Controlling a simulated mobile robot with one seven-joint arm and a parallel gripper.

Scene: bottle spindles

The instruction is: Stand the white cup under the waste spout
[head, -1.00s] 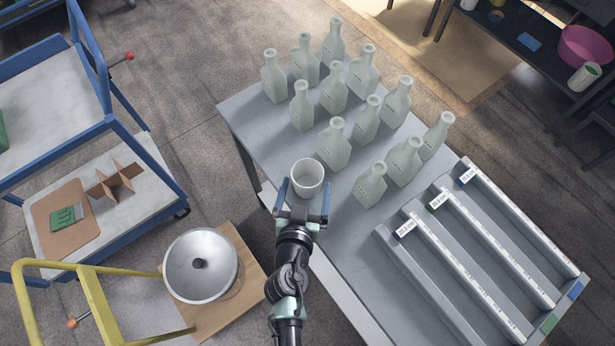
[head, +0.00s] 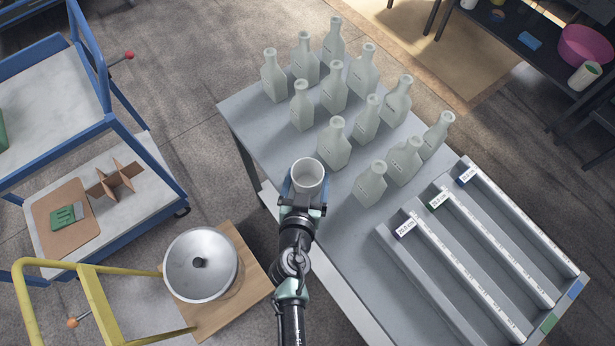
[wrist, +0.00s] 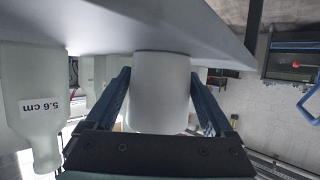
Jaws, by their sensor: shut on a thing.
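The white cup (head: 308,168) stands upright and open at the top near the left edge of the grey table, in front of the bottles. My gripper (head: 306,190) is shut on it, with a finger on each side of its wall. In the wrist view the cup (wrist: 160,92) fills the space between the blue fingers of my gripper (wrist: 160,105). I cannot tell any part in these views to be the waste spout.
Several pale bottles (head: 334,146) stand close behind and right of the cup. Grey rails with labels (head: 470,250) fill the table's right part. A silver round vessel (head: 200,280) sits on a wooden board (head: 245,262) to the left. A blue cart (head: 120,200) stands beyond it.

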